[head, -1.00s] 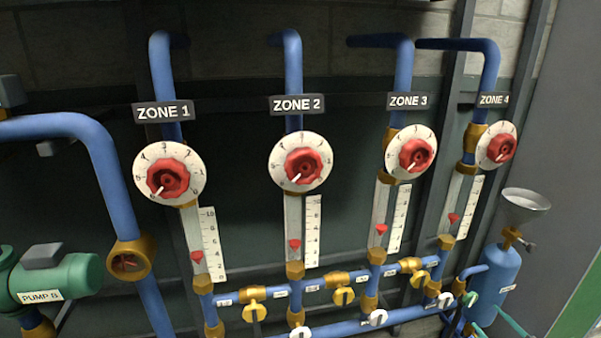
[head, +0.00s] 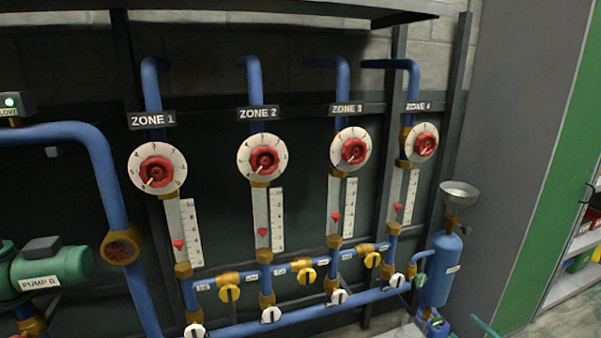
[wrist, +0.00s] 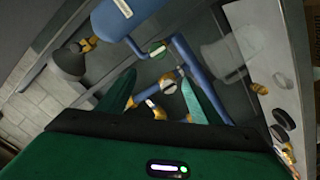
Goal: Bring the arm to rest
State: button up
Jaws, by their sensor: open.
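My gripper (wrist: 160,98) shows in the wrist view as two green fingers spread apart, with nothing between them. Beyond the fingers are blue pipes, a blue tank (wrist: 125,15) and a grey funnel (wrist: 68,62). In the head view the arm is mostly out of sight; only a small teal tip (head: 484,327) shows at the bottom, right of the blue tank (head: 440,272). I cannot tell how far the fingers are from the pipes.
Four zones of blue pipes carry red dial valves, such as the zone 1 dial (head: 157,168), with flow gauges below. A green pump (head: 50,270) is at left. A funnel (head: 459,193) tops the tank. A grey panel (head: 515,130) and shelf (head: 575,280) stand at right.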

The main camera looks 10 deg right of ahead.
jog(key=a+r+g+y, duration=0.6)
jog(key=a+r+g, duration=0.5)
jog(key=a+g, duration=0.35)
jog(key=s+a+r+m+g+h, duration=0.1)
jog(key=s+a+r+m+h, duration=0.1)
jog(key=s+a+r+m, duration=0.2)
jog(key=s+a+r+m+g+h, duration=0.1)
jog(key=s+a+r+m+h, duration=0.1)
jog(key=s+r+m, duration=0.5)
jog(key=s+a+r+m+g+h, duration=0.1)
jog(key=s+a+r+m+h, duration=0.2)
jog(key=s+a+r+m, duration=0.2)
jog(key=s+r, duration=0.3)
jog(key=r, duration=0.4)
jog(key=shift+s+a, duration=0.35)
jog(key=shift+g, duration=0.25)
